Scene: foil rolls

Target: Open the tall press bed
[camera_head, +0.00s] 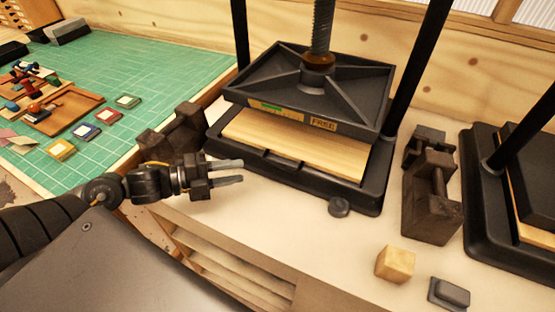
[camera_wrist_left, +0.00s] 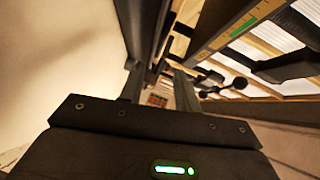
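The tall press stands at the centre of the head view, with a black platen (camera_head: 310,88) on a threaded screw (camera_head: 322,30) between two dark posts. The platen has a green mark and a label (camera_head: 322,122) reading "FREE". Below it, the black bed (camera_head: 290,175) holds a pale wooden board (camera_head: 295,147), with a visible gap at the front between board and platen. My left gripper (camera_head: 242,172) is left of the bed's front edge, its two fingers apart with nothing between them. The fingers also show apart in the left wrist view (camera_wrist_left: 164,85). My right gripper is not in view.
A second black press (camera_head: 480,200) stands at right. Dark blocks (camera_head: 432,195) sit between the presses. A wooden cube (camera_head: 395,263), a dark block (camera_head: 449,293) and a round dark knob (camera_head: 339,206) lie in front. A green cutting mat (camera_head: 130,75) with small items is at left.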

